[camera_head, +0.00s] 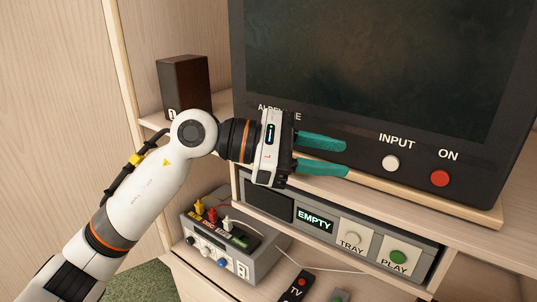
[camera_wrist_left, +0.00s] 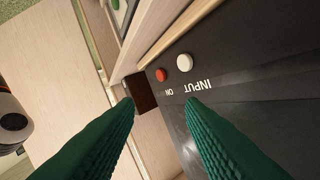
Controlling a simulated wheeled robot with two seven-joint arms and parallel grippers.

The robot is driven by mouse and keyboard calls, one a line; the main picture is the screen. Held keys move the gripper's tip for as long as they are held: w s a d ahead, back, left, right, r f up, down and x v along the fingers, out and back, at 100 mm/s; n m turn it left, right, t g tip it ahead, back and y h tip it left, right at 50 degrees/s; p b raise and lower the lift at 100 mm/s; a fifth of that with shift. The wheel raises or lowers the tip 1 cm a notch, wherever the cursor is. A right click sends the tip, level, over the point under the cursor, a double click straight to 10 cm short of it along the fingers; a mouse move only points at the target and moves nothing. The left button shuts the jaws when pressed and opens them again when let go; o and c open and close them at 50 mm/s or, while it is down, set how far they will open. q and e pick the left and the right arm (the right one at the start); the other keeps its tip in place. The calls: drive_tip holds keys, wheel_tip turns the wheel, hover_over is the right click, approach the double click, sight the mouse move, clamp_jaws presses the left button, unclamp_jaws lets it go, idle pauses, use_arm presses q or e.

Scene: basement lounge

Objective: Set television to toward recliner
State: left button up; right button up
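The television (camera_head: 370,60) is a large dark set with a dark screen, standing on a pale wooden base board (camera_head: 430,197). Its lower front has a white INPUT button (camera_head: 391,163) and a red ON button (camera_head: 440,178). My left gripper (camera_head: 346,158) is open and empty, its two teal fingers apart in front of the television's lower left front, left of INPUT. Whether they touch it I cannot tell. In the left wrist view the television (camera_wrist_left: 250,110) fills the right side, with its lettering upside down, beyond the open fingers. My right gripper is not in view.
A dark speaker (camera_head: 184,86) stands left of the television. Below is a player with an EMPTY display (camera_head: 314,221), TRAY and PLAY buttons. A grey switch box (camera_head: 222,250) with coloured plugs and a TV remote (camera_head: 296,287) sit lower. A wooden panel borders the left.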

use_arm(q)
drive_tip(key=w+a+r+m+t+y, duration=0.25)
drive_tip(key=w+a+t+y, duration=0.4)
drive_tip(key=a+y, duration=0.55)
drive_tip(key=p+x, duration=0.1)
drive_tip(key=x, duration=1)
drive_tip(key=shift+w+p, duration=0.4)
drive_tip(key=shift+w, duration=0.05)
drive_tip(key=c, duration=0.8)
drive_tip(key=shift+a, duration=0.1)
